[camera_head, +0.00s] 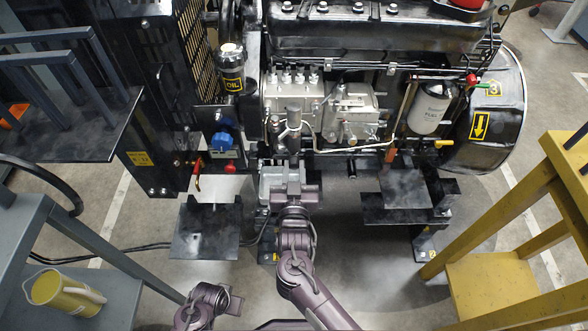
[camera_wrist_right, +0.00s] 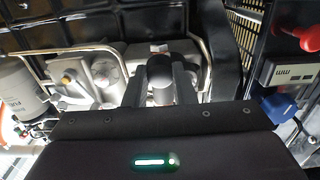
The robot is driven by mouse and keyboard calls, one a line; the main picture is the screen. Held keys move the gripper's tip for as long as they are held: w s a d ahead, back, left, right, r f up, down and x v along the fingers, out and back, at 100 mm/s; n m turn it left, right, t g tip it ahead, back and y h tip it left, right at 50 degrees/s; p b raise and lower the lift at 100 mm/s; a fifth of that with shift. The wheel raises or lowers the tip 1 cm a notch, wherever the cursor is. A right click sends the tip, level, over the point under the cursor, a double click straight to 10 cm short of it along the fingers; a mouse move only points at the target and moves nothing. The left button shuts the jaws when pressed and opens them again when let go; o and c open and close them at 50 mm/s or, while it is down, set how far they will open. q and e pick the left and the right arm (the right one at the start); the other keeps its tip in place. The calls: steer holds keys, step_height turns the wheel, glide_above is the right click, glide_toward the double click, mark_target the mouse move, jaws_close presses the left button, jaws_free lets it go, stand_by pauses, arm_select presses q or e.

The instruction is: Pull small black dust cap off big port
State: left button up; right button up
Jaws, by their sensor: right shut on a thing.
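My right gripper (camera_head: 291,174) reaches up to the front of the engine, below the silver pump block (camera_head: 293,95). In the right wrist view its two black fingers (camera_wrist_right: 160,84) are shut on a small dark, rounded dust cap (camera_wrist_right: 160,68). Bright metal shows just below the cap, between the fingers. I cannot tell whether the cap is still seated on the port, and the port itself is hidden. In the head view the cap is hidden by the gripper. Part of my left arm, perhaps with its gripper (camera_head: 232,303), shows folded at the bottom.
A black oil filter (camera_head: 232,70) and blue knob (camera_head: 221,142) are left of the gripper; a white fuel filter (camera_head: 429,108) is right. Dark plates (camera_head: 205,232) flank the arm.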

mark_target(294, 167)
steer(key=shift+s+r+p, duration=0.1)
steer(key=shift+s+p, duration=0.75)
steer(key=shift+s, duration=0.65)
steer(key=shift+s+p, duration=0.6)
steer(key=shift+s, duration=0.95)
steer(key=shift+d, duration=0.1)
